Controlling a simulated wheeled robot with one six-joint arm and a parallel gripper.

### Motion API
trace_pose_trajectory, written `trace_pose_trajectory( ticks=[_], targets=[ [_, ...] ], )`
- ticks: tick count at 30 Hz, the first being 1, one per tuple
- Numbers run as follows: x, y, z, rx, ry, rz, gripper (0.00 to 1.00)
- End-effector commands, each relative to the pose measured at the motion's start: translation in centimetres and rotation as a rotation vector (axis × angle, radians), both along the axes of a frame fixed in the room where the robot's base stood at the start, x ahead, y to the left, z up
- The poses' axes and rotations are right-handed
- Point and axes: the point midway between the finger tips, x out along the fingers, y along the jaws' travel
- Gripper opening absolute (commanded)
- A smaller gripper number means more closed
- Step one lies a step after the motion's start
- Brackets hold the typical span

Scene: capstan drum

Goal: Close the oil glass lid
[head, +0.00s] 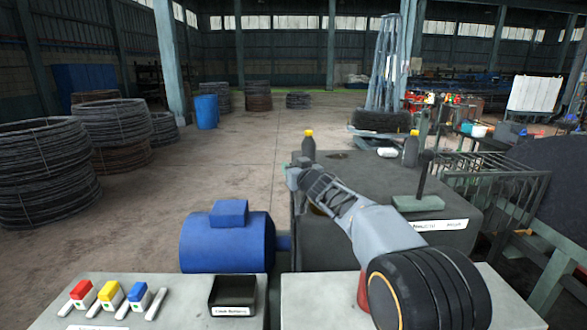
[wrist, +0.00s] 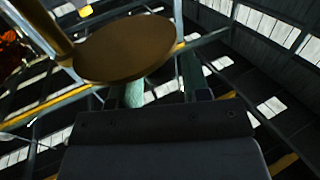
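A round brass-brown disc (wrist: 125,48), which looks like the oil glass lid, fills the upper left of the wrist view, close to my gripper. A brass-coloured post or tube (wrist: 42,25) stands at its left. My gripper (wrist: 163,82) has its two greenish fingers apart with a gap between them. The disc partly covers the left finger, and nothing shows held. In the head view my gripper (head: 293,168) is over the far left edge of the dark machine housing (head: 370,185). A small brassy part (head: 317,211) shows under my arm, mostly hidden.
Two dark bottles with yellow caps stand at the housing's back, one left (head: 308,146) and one right (head: 411,150). A blue motor (head: 228,240) sits left of the housing. A green block with a lever (head: 418,202) is at right.

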Motion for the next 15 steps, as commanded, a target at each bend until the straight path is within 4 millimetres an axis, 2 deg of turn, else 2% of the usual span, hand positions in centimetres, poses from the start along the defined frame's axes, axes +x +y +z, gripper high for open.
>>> trace_pose_trajectory(
  ticks=[2,13,15],
  targets=[
    [-0.01,0.0,0.01,0.0,0.0,0.0,0.35],
    [-0.02,-0.01,0.0,0.0,0.0,0.0,0.0],
    [-0.02,0.0,0.0,0.0,0.0,0.0,0.0]
  ],
)
